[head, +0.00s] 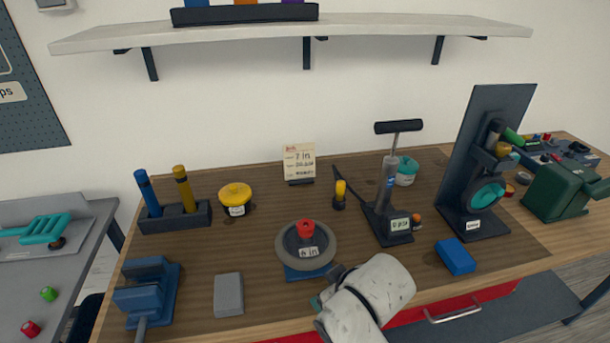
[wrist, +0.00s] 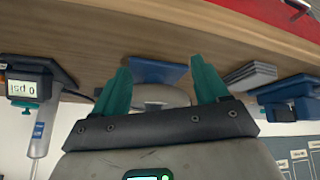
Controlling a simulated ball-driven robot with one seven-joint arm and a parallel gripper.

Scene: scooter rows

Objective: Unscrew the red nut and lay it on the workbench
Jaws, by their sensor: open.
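The red nut (head: 306,229) sits on top of the hub of a grey wheel (head: 281,253), which lies flat on a blue stand (head: 306,273) on the workbench (head: 190,262). A small "4 in" label is at the wheel's front. My gripper (head: 322,291) is just in front of the wheel and right of its middle, partly hidden by my white wrist. In the wrist view my gripper (wrist: 162,80) shows two teal fingers spread apart with nothing held. Between them are the blue stand (wrist: 158,70) and part of the wheel (wrist: 160,95). The nut does not show in the wrist view.
A pump (head: 388,195) stands right of the wheel, with a blue block (head: 455,257) nearby. A grey block (head: 228,294) and a blue vise (head: 148,291) are at front left. Bare bench lies between the grey block and the stand. A shelf (head: 300,38) hangs above.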

